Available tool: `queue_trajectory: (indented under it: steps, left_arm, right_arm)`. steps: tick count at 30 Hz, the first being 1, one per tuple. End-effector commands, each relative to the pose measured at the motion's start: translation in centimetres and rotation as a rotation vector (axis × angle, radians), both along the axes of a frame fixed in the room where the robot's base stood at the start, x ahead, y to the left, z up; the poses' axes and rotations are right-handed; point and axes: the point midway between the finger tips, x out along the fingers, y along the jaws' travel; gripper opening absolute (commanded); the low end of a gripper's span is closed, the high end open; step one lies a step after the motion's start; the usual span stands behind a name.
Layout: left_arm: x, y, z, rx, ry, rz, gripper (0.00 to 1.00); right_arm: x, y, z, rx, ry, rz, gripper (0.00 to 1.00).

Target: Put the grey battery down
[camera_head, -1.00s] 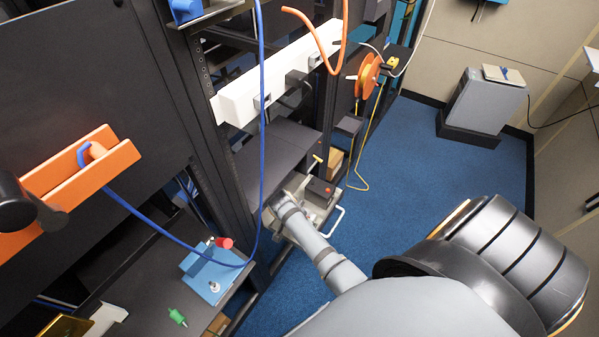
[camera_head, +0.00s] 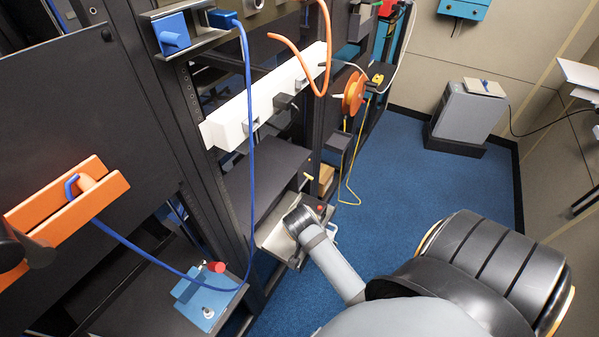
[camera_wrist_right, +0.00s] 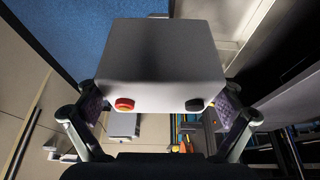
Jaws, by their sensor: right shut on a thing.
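In the right wrist view the grey battery (camera_wrist_right: 160,62) is a box with a red terminal and a black terminal on its near face. My right gripper (camera_wrist_right: 160,106) is shut on it, with one finger at each side. I cannot tell whether the battery touches the surface below. My left gripper is not in view.
A dark shelf (camera_head: 265,170) lies just behind the tray. A blue cable (camera_head: 250,110) hangs down in front of the rack. A blue box (camera_head: 205,302) with a red knob stands at lower left. Blue floor (camera_head: 425,195) is clear to the right.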

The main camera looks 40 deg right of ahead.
Motion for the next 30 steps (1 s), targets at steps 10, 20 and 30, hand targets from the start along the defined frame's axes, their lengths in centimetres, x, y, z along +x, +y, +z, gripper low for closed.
queue_trajectory:
  steps: [10, 20, 30]
  left_arm:
    - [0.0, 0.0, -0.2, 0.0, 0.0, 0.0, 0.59]
    - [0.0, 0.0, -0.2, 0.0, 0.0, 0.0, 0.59]
    - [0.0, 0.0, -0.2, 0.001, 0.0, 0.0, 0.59]
  right_arm:
    - [-4.4, -1.1, 2.2, -0.001, -0.005, 0.002, 0.31]
    - [-3.6, -0.2, 1.7, 0.003, -0.007, 0.093, 0.31]
    - [4.0, 6.0, -1.6, 0.005, -0.014, 0.729, 0.31]
